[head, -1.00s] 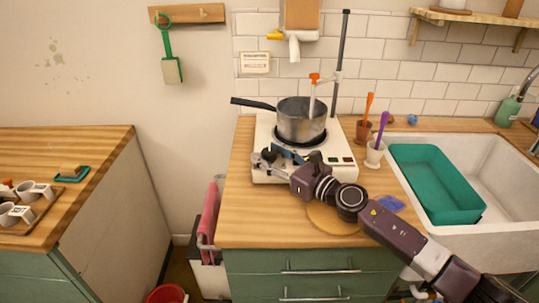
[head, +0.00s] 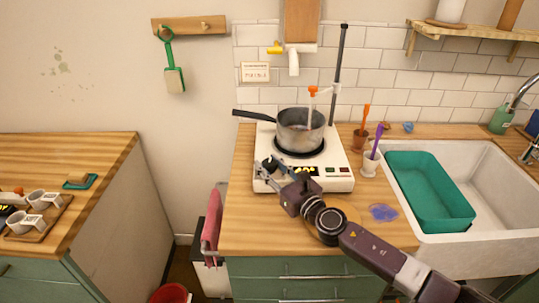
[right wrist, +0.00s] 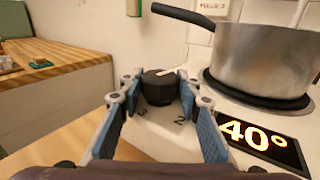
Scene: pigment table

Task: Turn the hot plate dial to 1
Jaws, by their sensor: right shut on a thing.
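The white hot plate (head: 340,182) stands on the wooden counter. Its black dial (right wrist: 160,88) is at the front left of the panel, with a white pointer mark aimed toward the upper right in the right wrist view. The lit display (right wrist: 262,142) reads 40°. My right gripper (head: 268,165) is shut on the dial, its blue-padded fingers (right wrist: 160,95) on either side of it. My left gripper is out of view.
A metal pot (head: 300,130) sits on the heating plate, its handle pointing left. A pink cloth (head: 212,228) hangs at the counter's left.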

